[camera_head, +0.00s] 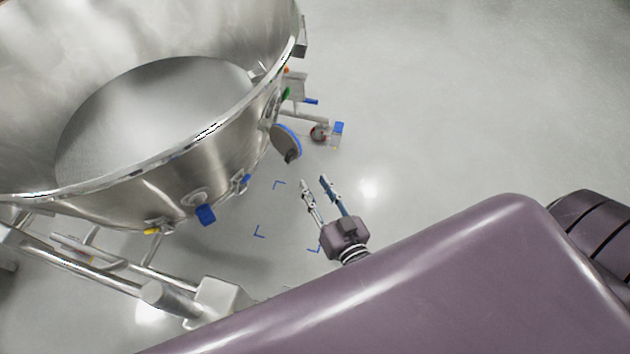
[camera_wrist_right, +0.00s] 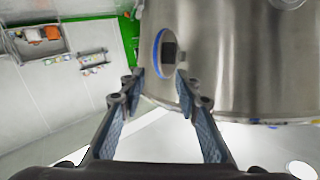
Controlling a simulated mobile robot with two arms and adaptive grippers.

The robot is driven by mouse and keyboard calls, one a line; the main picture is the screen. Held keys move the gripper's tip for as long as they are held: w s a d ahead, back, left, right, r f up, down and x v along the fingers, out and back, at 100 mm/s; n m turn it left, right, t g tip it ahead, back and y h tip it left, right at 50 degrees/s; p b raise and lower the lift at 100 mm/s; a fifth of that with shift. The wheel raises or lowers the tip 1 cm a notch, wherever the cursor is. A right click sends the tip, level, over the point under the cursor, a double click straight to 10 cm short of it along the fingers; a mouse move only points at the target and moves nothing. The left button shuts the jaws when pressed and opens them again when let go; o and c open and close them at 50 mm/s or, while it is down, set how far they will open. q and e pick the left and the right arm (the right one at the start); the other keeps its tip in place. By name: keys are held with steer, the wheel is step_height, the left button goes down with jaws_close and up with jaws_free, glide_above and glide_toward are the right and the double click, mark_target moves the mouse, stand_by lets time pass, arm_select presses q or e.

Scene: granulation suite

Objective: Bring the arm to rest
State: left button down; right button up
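My right gripper (camera_head: 313,182) is open and empty in the head view, with its two fingers apart and pointing up toward the steel vessel. It also shows in the right wrist view (camera_wrist_right: 156,84), fingers spread with nothing between them. The large steel vessel (camera_head: 225,165) stands at the left of the head view. A round blue-rimmed port with a dark knob (camera_head: 288,140) on its side is just beyond my right fingertips, apart from them. The same port shows in the right wrist view (camera_wrist_right: 164,52), between and beyond the fingertips. My left gripper is not in view.
Blue corner marks (camera_head: 260,232) lie on the floor beside my right gripper. Steel pipes and a frame (camera_head: 110,262) run below the vessel at left. The floor (camera_head: 470,110) at upper right is clear. Shelves with small items (camera_wrist_right: 40,42) show far off in the right wrist view.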

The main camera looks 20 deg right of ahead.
steer(key=s+a+f+n+g+y, duration=0.1)
steer(key=s+f+g, duration=0.45)
steer(key=f, duration=0.85)
steer(key=s+a+f+n+g, duration=0.1)
steer(key=s+f+n+g, duration=0.15)
steer(key=s+f, duration=0.85)
steer(key=s+d+f+g, duration=0.3)
steer(key=s+f+g, duration=0.1)
steer(key=s+f, duration=0.4)
steer(key=s+d+f+n+g+h, duration=0.1)
steer(key=s+d+f+g, duration=0.3)
steer(key=s+f, duration=0.4)
steer(key=s, duration=0.4)
steer(key=shift+f, duration=0.4)
steer(key=shift+d, duration=0.15)
